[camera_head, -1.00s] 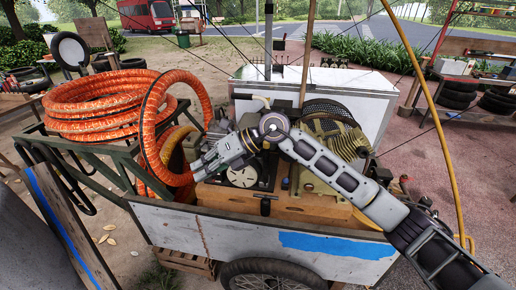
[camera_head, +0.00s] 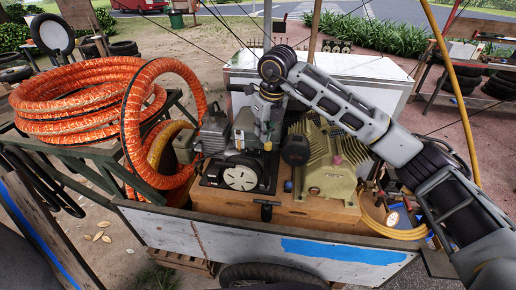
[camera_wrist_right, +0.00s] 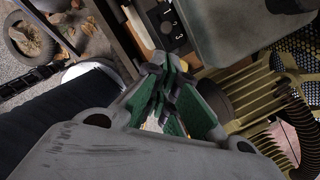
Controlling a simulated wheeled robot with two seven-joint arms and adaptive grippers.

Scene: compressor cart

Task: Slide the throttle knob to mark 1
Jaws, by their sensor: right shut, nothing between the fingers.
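My right gripper (camera_head: 267,146) points down over the compressor on the cart. It is shut and empty; the wrist view shows its green-padded fingers (camera_wrist_right: 168,72) together. Just beyond the fingertips in the wrist view is a black plate with white marks (camera_wrist_right: 168,28), perhaps the throttle scale; I cannot read the marks surely. I cannot make out the throttle knob for certain. In the head view the compressor's white round wheel (camera_head: 240,177) sits left of the gripper. A black T-shaped handle (camera_head: 266,208) is on the front of the wooden base. My left gripper is not in view.
A ribbed yellow-green motor (camera_head: 330,165) stands close to the right of the gripper. The orange hose coil (camera_head: 85,100) lies at the left. The cart's side board (camera_head: 190,235) runs along the front, and a white lid (camera_head: 370,72) stands behind.

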